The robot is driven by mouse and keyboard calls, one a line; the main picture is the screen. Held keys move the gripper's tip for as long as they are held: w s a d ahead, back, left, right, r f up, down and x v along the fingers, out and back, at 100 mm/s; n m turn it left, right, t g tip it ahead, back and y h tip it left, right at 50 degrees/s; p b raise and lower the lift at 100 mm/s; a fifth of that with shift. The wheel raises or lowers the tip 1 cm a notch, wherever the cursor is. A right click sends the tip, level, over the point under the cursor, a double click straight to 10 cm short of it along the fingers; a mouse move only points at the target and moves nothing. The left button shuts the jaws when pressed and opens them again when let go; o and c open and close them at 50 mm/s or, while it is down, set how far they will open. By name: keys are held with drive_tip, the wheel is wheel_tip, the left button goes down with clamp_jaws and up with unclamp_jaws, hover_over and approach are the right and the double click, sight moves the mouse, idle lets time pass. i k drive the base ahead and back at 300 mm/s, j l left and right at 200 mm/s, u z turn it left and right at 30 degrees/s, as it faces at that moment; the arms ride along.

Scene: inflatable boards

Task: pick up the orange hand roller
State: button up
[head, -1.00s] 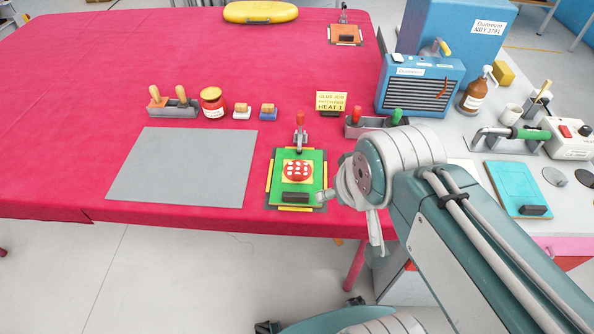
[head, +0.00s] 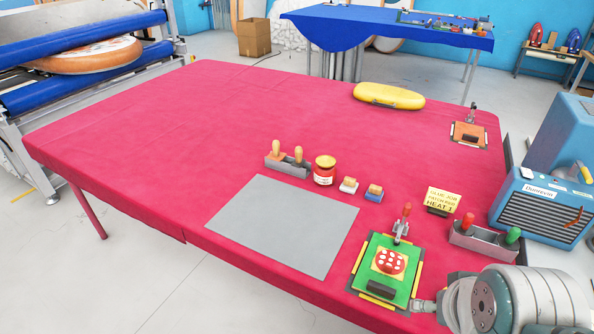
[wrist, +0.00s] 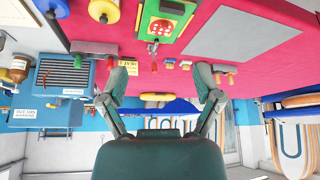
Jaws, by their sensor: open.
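A grey holder (head: 288,167) with two upright handles stands on the red table. Its left handle (head: 276,149) looks orange-tan and its right handle (head: 298,154) paler wood. A second grey holder (head: 482,240) at the right holds a red handle (head: 467,221) and a green one (head: 512,236). I cannot tell for sure which is the orange hand roller. The wrist view is upside down; there the first holder (wrist: 216,68) shows beyond the right finger. My gripper (wrist: 160,76) is open, with nothing between its fingers, apart from both holders.
A green board (head: 385,267) with a red-handled clamp (head: 402,224) lies near the front edge. A grey mat (head: 285,226) is bare. The table's left half is clear.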

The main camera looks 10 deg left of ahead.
sight(277, 155)
drive_tip(key=i+j+z, duration=0.1)
drive_tip(key=j, duration=0.4)
drive_tip(key=i+j+z, duration=0.1)
drive_tip(key=j, duration=0.4)
drive_tip(key=i+j+z, duration=0.1)
drive_tip(key=i+j, duration=0.15)
drive_tip(key=j, duration=0.3)
drive_tip(key=i+j+z, duration=0.1)
drive_tip(key=j, duration=0.45)
drive_tip(key=i+j+z, duration=0.1)
drive_tip(key=j, duration=0.45)
drive_tip(key=i+j+z, duration=0.1)
drive_tip(key=j, duration=0.45)
